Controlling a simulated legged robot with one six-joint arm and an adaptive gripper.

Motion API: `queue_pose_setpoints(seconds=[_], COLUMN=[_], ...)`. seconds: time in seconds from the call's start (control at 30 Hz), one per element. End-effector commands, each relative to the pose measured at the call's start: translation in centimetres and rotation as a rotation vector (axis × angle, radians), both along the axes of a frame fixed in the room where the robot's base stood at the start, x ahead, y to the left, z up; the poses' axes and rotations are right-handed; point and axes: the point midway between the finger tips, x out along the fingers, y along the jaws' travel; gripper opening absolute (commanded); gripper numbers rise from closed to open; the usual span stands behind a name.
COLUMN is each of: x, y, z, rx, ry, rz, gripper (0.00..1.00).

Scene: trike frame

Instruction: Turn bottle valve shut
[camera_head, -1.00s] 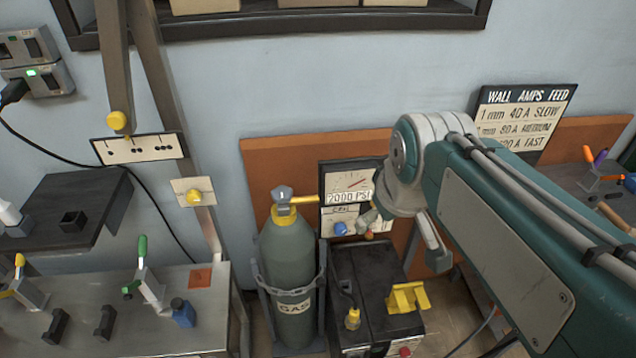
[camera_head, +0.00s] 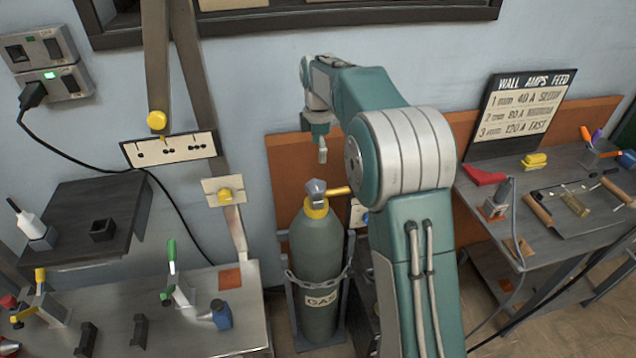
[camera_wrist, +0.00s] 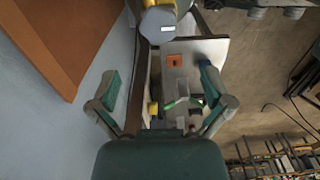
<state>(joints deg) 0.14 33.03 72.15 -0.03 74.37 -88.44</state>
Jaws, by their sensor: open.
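The grey-green gas bottle (camera_head: 315,258) stands upright in a chained rack, labelled GAS. Its grey valve knob (camera_head: 317,188) sits on top above a yellow collar, with a yellow outlet stub pointing right. My gripper (camera_head: 322,150) hangs a little above the valve, apart from it, and partly shows there. In the wrist view my gripper (camera_wrist: 158,80) has its two fingers spread with nothing between them. The grey knob (camera_wrist: 158,24) shows at the top edge of the wrist view, beyond the fingertips, with yellow beside it.
An orange board (camera_head: 283,170) and blue wall stand close behind the bottle. A left bench (camera_head: 190,325) holds clamps and a blue bottle. A right bench (camera_head: 560,215) holds tools. My arm hides the gauge and most of the black box right of the bottle.

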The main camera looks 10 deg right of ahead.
Motion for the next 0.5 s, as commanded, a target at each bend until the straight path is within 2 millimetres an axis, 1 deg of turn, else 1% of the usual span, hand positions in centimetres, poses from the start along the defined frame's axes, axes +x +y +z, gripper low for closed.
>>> queue_pose_setpoints(seconds=[0.03,0.17,0.27,0.5], x=[0.3,0.5,0.5,0.4], y=[0.2,0.2,0.1,-0.1], z=[-0.4,-1.2,-2.5,-7.0], rx=[-0.001,-0.001,0.000,0.002], ry=[0.005,0.010,0.011,0.012], rz=[0.019,0.034,0.033,0.030], gripper=[1.00,1.00,1.00,1.00])
